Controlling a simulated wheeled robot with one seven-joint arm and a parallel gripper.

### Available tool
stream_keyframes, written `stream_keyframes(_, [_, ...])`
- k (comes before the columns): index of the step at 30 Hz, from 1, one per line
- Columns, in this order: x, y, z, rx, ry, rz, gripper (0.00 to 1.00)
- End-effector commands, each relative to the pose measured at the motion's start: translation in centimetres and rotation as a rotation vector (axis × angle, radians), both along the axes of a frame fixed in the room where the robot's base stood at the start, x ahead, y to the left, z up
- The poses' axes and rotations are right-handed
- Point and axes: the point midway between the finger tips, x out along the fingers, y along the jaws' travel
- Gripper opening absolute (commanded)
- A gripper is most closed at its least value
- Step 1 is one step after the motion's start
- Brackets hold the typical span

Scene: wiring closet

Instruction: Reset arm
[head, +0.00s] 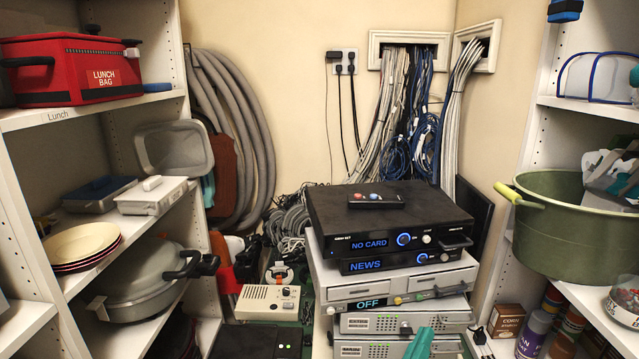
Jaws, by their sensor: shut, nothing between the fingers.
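My gripper (420,343) shows only as teal fingertips at the bottom edge of the head view, right of centre. The fingertips are together, and nothing shows between them. They appear in front of the lower grey boxes of the device stack; the gap to them is hard to judge. The rest of my arm is out of view.
Black set-top boxes (400,215) sit on grey units (345,290), with a remote (376,201) on top. A beige intercom box (267,302) is left of the stack. Shelves with a red lunch bag (100,75) and a green pot (560,240) flank it. Cables hang behind.

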Motion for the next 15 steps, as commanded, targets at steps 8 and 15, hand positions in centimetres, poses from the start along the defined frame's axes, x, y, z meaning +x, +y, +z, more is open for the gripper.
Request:
stream_keyframes(8, [-2.0, 3.0, -4.7, -0.119, 0.051, 0.197, 0.0])
stream_keyframes(15, [-5.7, 5.9, -10.7, -0.12, 0.12, 0.366, 0.0])
